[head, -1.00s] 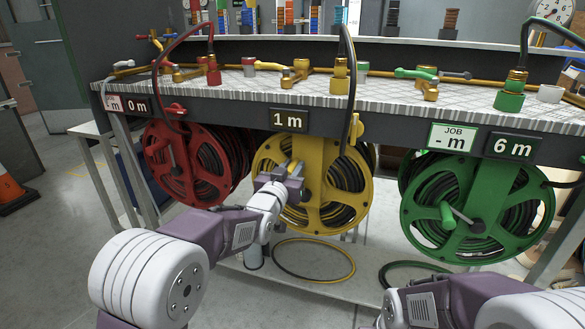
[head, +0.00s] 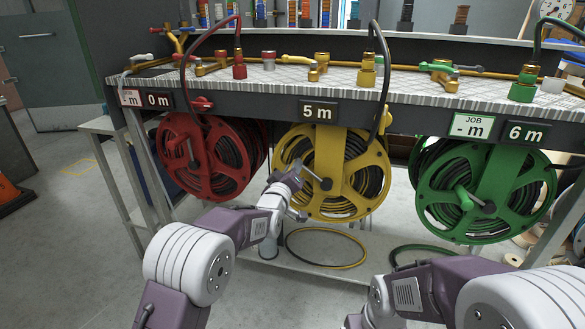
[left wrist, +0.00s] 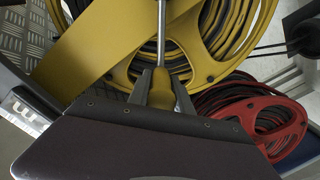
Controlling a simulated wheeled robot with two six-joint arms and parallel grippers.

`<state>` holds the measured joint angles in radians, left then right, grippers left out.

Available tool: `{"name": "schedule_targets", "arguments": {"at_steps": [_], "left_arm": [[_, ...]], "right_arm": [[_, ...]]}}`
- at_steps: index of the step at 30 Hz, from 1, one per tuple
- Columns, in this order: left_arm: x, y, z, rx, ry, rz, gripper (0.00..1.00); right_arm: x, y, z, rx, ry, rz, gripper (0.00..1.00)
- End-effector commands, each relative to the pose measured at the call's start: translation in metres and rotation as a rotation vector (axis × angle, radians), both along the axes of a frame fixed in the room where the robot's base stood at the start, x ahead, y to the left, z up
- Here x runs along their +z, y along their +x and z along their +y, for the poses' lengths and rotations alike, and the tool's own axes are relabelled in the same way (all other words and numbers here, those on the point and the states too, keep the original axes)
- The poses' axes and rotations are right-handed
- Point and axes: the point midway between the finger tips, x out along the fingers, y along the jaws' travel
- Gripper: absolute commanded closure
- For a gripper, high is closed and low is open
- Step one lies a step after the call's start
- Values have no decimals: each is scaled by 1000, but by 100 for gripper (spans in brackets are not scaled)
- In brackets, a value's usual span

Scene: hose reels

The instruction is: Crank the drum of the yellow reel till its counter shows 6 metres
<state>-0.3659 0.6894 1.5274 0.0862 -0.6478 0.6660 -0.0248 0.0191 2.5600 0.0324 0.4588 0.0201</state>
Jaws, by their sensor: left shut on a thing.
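The yellow reel (head: 338,203) hangs under the bench in the middle of the head view, with dark hose wound on its drum. Its counter (head: 320,111) reads 5 m. My left gripper (head: 290,170) is at the upper left of the reel's face, on the crank handle. In the left wrist view the jaws are shut on the yellow crank grip (left wrist: 162,88), with the metal crank rod running up from it. In the head view the gripper mostly hides the grip. My right arm shows at the lower right, but its gripper is not visible.
The red reel (head: 208,165) hangs at the left, its counter (head: 159,100) reading 0 m. The green reel (head: 478,193) hangs at the right, with a counter (head: 526,133) of 6 m and a JOB card (head: 473,126). A loose hose loop (head: 325,262) lies on the lower shelf.

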Motion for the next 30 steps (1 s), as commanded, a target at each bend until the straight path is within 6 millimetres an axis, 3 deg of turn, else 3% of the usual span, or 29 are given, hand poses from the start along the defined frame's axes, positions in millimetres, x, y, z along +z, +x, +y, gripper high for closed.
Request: {"name": "schedule_targets", "arguments": {"at_steps": [9,24,25,26,27,30], "left_arm": [[-11,2,7,1,8,0,100],[-13,2,8,-1,11,0,100],[-13,2,7,-1,11,0,69],[-13,2,7,-1,11,0,61],[-13,2,7,0,10,0,53],[-12,2,7,-1,9,-1,53]], "right_arm": [[-6,0,0,0,0,0,11],[-6,0,0,0,0,0,11],[-6,0,0,0,0,0,11],[-6,0,0,0,0,0,11],[-6,0,0,0,0,0,11],[-6,0,0,0,0,0,11]]}}
